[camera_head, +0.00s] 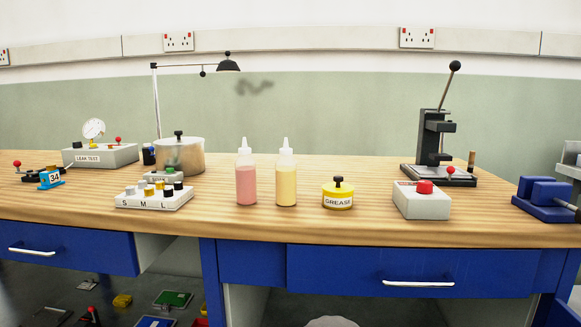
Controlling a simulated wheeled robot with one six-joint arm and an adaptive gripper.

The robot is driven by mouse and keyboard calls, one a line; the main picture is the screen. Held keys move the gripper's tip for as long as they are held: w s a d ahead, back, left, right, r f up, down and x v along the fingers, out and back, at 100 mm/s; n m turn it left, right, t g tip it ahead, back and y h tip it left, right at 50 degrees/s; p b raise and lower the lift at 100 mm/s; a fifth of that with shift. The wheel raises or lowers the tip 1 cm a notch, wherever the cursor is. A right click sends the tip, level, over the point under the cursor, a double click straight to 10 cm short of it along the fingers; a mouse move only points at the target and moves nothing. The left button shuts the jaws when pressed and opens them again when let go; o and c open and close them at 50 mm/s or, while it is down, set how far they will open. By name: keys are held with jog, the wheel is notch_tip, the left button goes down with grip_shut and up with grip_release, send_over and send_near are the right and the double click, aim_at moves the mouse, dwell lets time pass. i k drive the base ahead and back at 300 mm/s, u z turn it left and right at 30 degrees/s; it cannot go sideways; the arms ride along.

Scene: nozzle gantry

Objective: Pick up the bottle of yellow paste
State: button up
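The bottle of yellow paste (286,184) stands upright on the wooden bench near its front edge. It is clear with pale yellow contents and a white pointed nozzle. A similar bottle with pink contents (245,182) stands upright just to its left, with a narrow gap between them. My gripper is not seen in the head view; a pale rounded shape at the bottom middle edge is too cut off to identify.
A yellow grease pot (338,196) stands to the right of the bottles, then a box with a red button (422,200). A white S-M-L rack (154,198) and a lidded pot (180,155) are to the left. A lever press (436,150) stands at the back right. Bench is clear behind the bottles.

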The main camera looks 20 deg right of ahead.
aim_at(286, 165)
jog(key=z, duration=4.15)
jog(key=k, duration=2)
jog(key=u, duration=1.4)
